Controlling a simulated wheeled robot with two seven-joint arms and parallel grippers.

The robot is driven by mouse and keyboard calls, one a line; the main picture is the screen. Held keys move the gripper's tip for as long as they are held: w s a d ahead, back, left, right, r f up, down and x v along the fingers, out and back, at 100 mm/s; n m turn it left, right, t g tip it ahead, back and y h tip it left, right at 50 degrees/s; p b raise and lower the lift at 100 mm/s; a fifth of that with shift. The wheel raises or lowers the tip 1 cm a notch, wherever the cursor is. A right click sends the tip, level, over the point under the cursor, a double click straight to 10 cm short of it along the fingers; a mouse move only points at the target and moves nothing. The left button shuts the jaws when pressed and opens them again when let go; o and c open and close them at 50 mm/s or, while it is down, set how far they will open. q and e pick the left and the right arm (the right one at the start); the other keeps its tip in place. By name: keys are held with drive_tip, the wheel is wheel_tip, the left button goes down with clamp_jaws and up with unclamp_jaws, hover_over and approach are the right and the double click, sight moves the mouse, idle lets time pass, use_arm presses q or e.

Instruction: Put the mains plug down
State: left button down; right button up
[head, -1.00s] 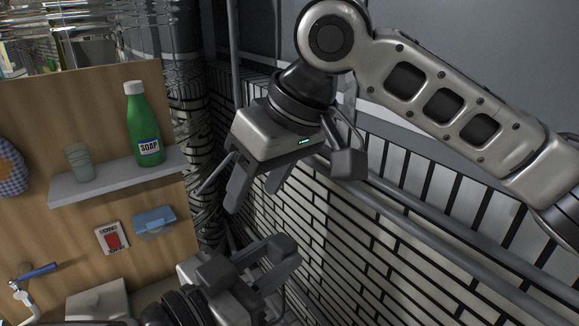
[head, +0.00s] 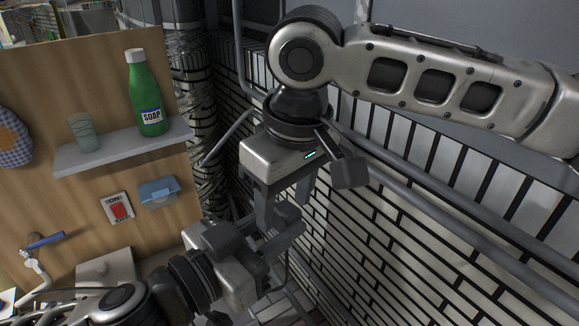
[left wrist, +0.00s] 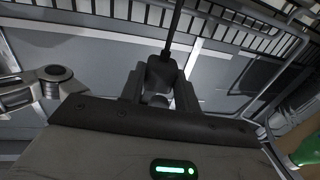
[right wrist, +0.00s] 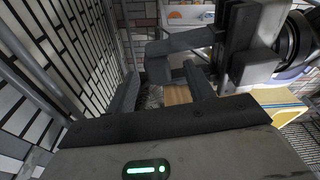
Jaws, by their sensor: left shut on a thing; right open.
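The mains plug (left wrist: 163,72) is a dark grey block with a dark cable running up from it in the left wrist view. My left gripper (head: 285,233) is shut on it, with one finger on each side. In the head view the plug is hard to tell apart from the grey fingers. My right gripper (head: 283,208) is open just above the left fingertips. In the right wrist view, its fingers (right wrist: 161,75) stand apart, with the left gripper's end close in front; I cannot tell whether they touch it.
A white tiled wall (head: 420,225) and grey pipes (head: 430,185) are close on the right. A wooden board (head: 90,190) on the left carries a shelf (head: 115,152) with a green soap bottle (head: 149,100) and a cup (head: 84,133). A red switch (head: 119,210) and blue-lidded box (head: 158,194) are below.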

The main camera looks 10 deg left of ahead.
drive_tip(key=shift+w+a+f, duration=0.1)
drive_tip(key=shift+a+f, duration=0.05)
drive_tip(key=shift+f, duration=0.95)
drive_tip(key=c, duration=1.1)
use_arm(q)
drive_tip(key=c, duration=0.9)
unclamp_jaws()
drive_tip(key=shift+c, duration=0.2)
